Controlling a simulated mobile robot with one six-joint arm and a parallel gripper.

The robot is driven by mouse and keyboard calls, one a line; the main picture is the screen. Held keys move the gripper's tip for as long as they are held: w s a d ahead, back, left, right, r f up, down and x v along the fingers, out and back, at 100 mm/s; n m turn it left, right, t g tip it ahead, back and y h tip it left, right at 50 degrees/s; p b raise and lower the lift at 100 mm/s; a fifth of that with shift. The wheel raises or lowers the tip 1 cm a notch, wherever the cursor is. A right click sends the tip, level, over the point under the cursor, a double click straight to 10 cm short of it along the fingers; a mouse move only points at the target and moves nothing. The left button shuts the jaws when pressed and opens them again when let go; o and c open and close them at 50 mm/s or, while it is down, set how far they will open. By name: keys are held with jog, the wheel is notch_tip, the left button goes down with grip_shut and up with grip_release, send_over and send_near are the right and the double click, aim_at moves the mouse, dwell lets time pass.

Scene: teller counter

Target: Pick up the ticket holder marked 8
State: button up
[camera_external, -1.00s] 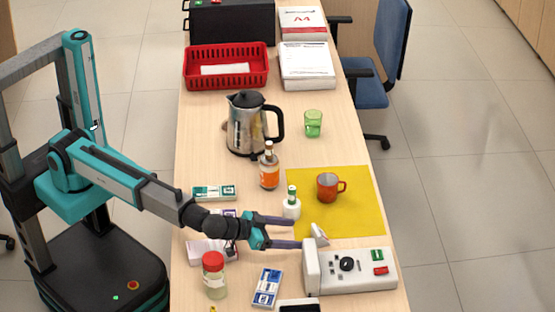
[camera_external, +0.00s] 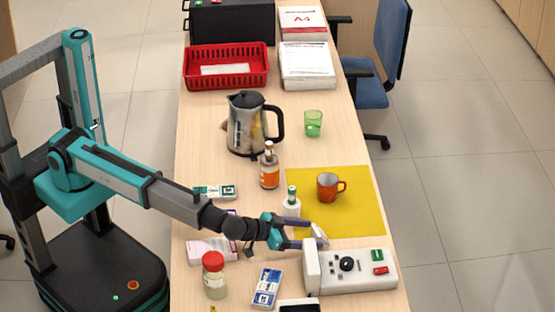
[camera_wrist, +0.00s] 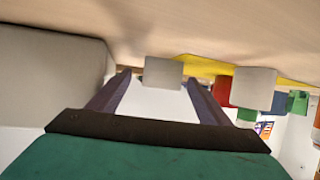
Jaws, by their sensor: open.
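A small pale wedge-shaped holder (camera_external: 319,232) stands on the counter beside the white machine, near the front edge of the yellow mat. No number can be read on it. My gripper (camera_external: 310,236) is open and low over the counter, its fingertips reaching the holder from the left. In the wrist view, where the counter is at the top, the holder appears as a grey block (camera_wrist: 163,72) between the tips of my open fingers (camera_wrist: 158,88). I cannot tell whether either finger touches it.
The white machine (camera_external: 350,284) stands close on the near side. A green-capped white bottle (camera_external: 291,207) is close on the far side. A red-lidded jar (camera_external: 214,280) and small boxes lie near my arm.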

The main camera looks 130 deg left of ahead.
aim_at(318, 229)
jog(key=shift+x, duration=2.15)
jog(key=shift+s+a+r, duration=0.1)
jog(key=shift+s+a, duration=0.05)
jog(key=shift+s, duration=0.05)
jog(key=c, duration=1.1)
jog(key=shift+r, duration=0.15)
jog(key=shift+c, duration=0.2)
jog(key=shift+r, duration=1.4)
jog(key=shift+s+r, duration=0.2)
jog(key=shift+r, duration=0.05)
jog(key=s+d, duration=0.2)
jog(key=s, duration=0.2)
jog(key=s+d+r, duration=0.1)
jog(key=s+d, duration=0.1)
jog(key=s, duration=0.3)
jog(key=s+d+b, duration=0.1)
jog(key=s+d, duration=0.1)
jog(key=s, duration=0.3)
jog(key=shift+s+r, duration=0.2)
jog(key=shift+s, duration=0.05)
